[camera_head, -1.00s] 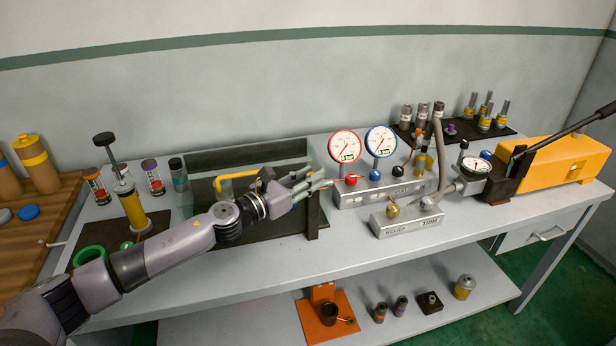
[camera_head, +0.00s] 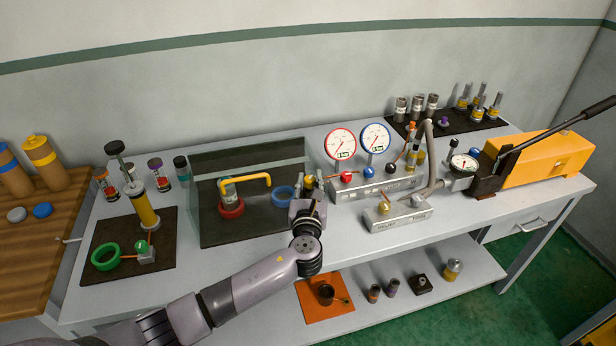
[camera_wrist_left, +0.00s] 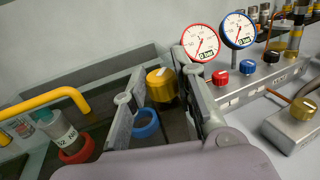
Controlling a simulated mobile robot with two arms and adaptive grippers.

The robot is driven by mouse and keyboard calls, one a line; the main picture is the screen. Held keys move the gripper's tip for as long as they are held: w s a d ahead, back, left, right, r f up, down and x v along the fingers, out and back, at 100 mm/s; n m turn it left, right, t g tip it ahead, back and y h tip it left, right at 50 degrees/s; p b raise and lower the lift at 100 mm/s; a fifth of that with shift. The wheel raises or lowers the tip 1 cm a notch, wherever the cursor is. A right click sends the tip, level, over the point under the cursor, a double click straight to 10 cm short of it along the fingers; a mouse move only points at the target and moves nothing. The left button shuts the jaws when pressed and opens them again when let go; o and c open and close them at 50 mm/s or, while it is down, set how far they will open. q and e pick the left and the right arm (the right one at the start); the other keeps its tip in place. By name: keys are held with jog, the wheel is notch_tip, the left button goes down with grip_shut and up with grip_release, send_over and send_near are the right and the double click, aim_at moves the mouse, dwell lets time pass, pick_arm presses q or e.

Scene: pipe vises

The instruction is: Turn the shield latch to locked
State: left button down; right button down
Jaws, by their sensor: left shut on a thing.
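The shield is a clear-sided cover with a yellow bar handle (camera_head: 246,181), left of the gauge block in the head view. The latch appears to be a gold round knob (camera_wrist_left: 162,88) with a pale mark on top, at the shield's right side. My left gripper (camera_head: 308,186) is at this knob. In the left wrist view its two fingers (camera_wrist_left: 164,92) stand on either side of the knob, shut on it. The gripper hides much of the knob in the head view. My right gripper is not in view.
Two gauges, red-rimmed (camera_head: 341,144) and blue-rimmed (camera_head: 375,138), stand just right of the gripper, above a block with red, blue and black knobs. A blue ring (camera_head: 283,196) and a red-based cylinder (camera_head: 231,208) are at the shield. The grey bench front is clear.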

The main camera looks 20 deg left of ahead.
pick_arm(q)
jog(key=n+y, duration=0.1)
jog(key=n+g+y, duration=0.1)
jog(key=y, duration=0.1)
jog(key=shift+d+f, duration=0.1)
jog(key=shift+d, duration=0.15)
jog(key=n+g+y+b, duration=0.2)
jog(key=y, duration=0.1)
jog(key=shift+w+d+f+n, duration=0.1)
jog(key=shift+w+n, duration=0.05)
jog(key=shift+n, duration=0.15)
jog(key=n+g+y+b, duration=0.3)
jog(key=shift+w+d+g+y, duration=0.1)
jog(key=shift+w+g+y, duration=0.05)
jog(key=shift+g+y, duration=0.2)
jog(key=shift+r+n+g+y+b, duration=0.2)
jog(key=shift+n+g+y+b, duration=0.5)
jog(key=shift+g+b, duration=0.25)
jog(key=c, duration=1.3)
grip_release()
